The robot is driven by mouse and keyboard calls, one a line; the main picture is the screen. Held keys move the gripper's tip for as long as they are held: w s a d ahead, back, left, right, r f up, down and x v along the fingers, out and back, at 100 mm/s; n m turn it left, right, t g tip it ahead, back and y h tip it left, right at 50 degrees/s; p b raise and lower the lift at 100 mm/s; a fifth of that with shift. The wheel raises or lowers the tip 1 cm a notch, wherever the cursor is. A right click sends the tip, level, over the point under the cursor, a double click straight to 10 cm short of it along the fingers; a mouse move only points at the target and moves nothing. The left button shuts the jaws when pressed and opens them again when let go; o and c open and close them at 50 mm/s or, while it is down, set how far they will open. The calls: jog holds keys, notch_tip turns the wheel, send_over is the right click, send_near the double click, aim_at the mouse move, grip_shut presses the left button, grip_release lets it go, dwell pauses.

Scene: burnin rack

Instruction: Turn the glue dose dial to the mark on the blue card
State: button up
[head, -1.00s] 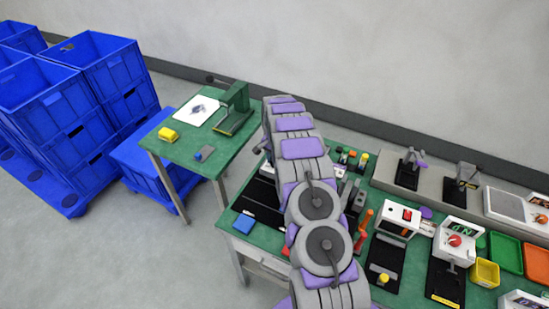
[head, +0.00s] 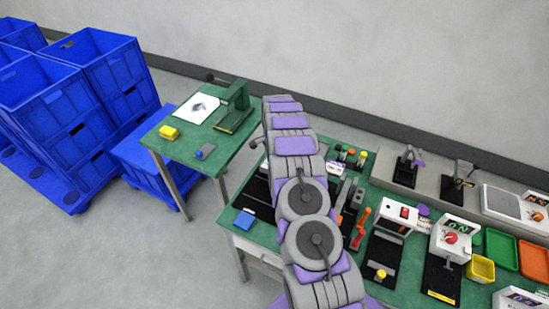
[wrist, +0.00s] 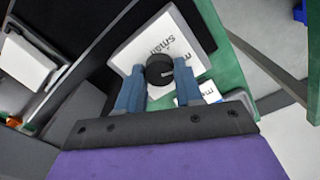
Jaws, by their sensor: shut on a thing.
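The black round dial (wrist: 159,70) sits on a white panel (wrist: 135,57) printed with "small" and other partly hidden lettering, in the wrist view. My gripper (wrist: 160,74) has its two blue-grey fingers on either side of the dial and is shut on it. In the head view a flat blue piece (head: 245,222) lies at the left edge of the green bench. My arm hides the dial and gripper there.
The green bench (head: 408,275) holds several devices to the right of my arm, with yellow (head: 480,268), green and orange trays. A smaller green table (head: 188,138) stands at left, near stacked blue crates (head: 80,90). Floor between crates and bench is clear.

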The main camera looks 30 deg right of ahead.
jog(key=o, duration=1)
jog(key=shift+o, duration=0.2)
notch_tip(320, 180, up, 17)
jog(key=p, duration=0.1)
jog(key=shift+r+p, duration=0.15)
jog(key=shift+p, duration=0.15)
jog(key=shift+w, duration=0.1)
